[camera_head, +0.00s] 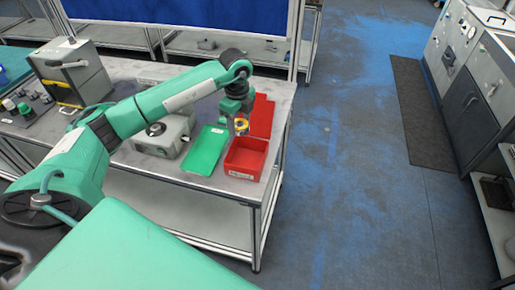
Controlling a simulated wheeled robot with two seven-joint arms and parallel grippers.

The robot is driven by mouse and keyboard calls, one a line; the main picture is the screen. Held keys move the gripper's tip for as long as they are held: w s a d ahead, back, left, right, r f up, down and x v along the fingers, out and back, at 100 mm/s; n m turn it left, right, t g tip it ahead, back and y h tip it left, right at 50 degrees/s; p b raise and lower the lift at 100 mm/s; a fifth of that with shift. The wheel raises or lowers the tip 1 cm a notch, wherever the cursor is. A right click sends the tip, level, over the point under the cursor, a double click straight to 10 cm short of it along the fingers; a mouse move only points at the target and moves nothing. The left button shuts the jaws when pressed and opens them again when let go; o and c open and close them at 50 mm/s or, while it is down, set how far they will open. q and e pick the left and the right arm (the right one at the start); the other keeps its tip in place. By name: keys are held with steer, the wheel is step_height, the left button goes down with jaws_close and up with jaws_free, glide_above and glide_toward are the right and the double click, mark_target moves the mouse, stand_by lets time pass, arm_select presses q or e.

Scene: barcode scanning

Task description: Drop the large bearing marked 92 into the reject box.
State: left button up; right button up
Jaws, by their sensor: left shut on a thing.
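My left gripper (240,118) points down over the right end of the workbench. It is shut on a small round part with a yellow-orange rim, which seems to be the bearing (241,126). Its marking is too small to read. An open red box (240,172), which seems to be the reject box, stands at the bench's front right corner with a pale label on its front. The gripper and bearing appear at the box's back edge in the picture; their height above it is hard to tell. My right gripper is out of view.
A green tray (204,150) lies left of the red box, and a flat red tray (263,116) lies behind it. A grey machine (165,137) and a larger grey one (75,75) stand on the bench (225,190).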

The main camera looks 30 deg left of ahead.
arm_select(q)
step_height(320, 180, down, 5)
steer(key=b, duration=0.2)
steer(key=shift+f+b, duration=0.2)
steer(key=shift+b, duration=0.2)
steer(key=o, duration=1.2)
steer(key=shift+o, duration=0.2)
steer(key=shift+r, duration=0.15)
